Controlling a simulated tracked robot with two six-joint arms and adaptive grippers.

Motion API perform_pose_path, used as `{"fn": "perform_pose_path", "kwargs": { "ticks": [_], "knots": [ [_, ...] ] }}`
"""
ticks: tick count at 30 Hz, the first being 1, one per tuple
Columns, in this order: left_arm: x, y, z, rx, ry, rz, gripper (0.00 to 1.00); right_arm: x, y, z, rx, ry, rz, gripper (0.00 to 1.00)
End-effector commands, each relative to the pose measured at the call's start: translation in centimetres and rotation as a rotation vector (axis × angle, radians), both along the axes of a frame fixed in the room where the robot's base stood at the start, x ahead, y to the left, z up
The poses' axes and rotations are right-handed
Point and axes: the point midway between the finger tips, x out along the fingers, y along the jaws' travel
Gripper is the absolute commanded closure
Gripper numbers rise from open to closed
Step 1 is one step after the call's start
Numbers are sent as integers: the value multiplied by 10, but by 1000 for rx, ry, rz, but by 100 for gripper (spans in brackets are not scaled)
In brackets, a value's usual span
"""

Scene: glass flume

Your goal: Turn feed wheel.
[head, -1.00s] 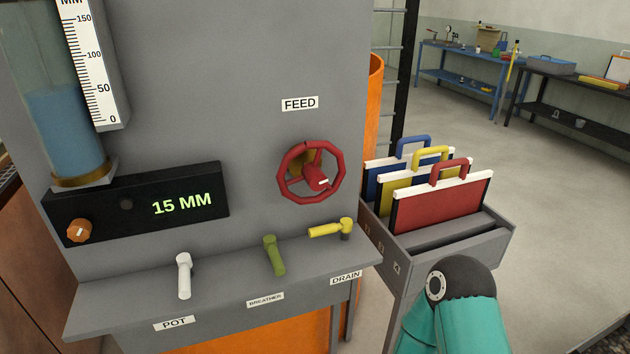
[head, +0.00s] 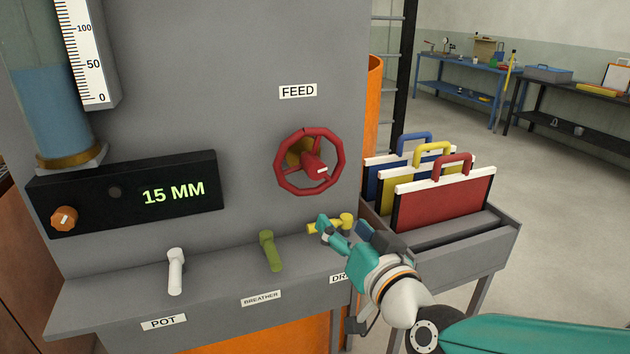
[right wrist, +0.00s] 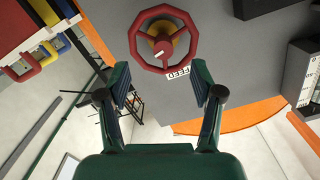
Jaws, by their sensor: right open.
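The red feed wheel (head: 283,178) stands upright on the grey panel under the FEED label (head: 298,91). Its red hub has a white mark and a brass-coloured part behind it. My right gripper (head: 340,232) is below and to the right of the wheel, in front of the yellow drain lever (head: 346,219), which it partly hides. In the right wrist view the feed wheel (right wrist: 137,46) is ahead, beyond the fingertips of the right gripper (right wrist: 160,85). The fingers are spread apart with nothing between them. My left gripper is not in view.
A white pot lever (head: 175,272) and a green breather lever (head: 270,251) stand on the ledge (head: 215,287) below the wheel. A 15 MM display (head: 125,192) is at left. A grey rack (head: 450,240) with red, yellow and blue plates stands right of the panel.

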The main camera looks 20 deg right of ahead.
Motion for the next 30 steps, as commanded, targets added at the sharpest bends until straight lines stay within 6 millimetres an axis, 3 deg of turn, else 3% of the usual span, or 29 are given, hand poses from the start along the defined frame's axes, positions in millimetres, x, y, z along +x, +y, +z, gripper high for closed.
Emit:
{"fn": "perform_pose_path", "kwargs": {
  "ticks": [3,8,30],
  "knots": [
    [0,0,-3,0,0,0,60,-9,-6,23,18,-60,-16,34],
    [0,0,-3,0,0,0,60,0,-7,28,21,-71,-20,34],
    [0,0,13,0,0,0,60,140,-2,29,21,-68,-19,34]
  ]
}}
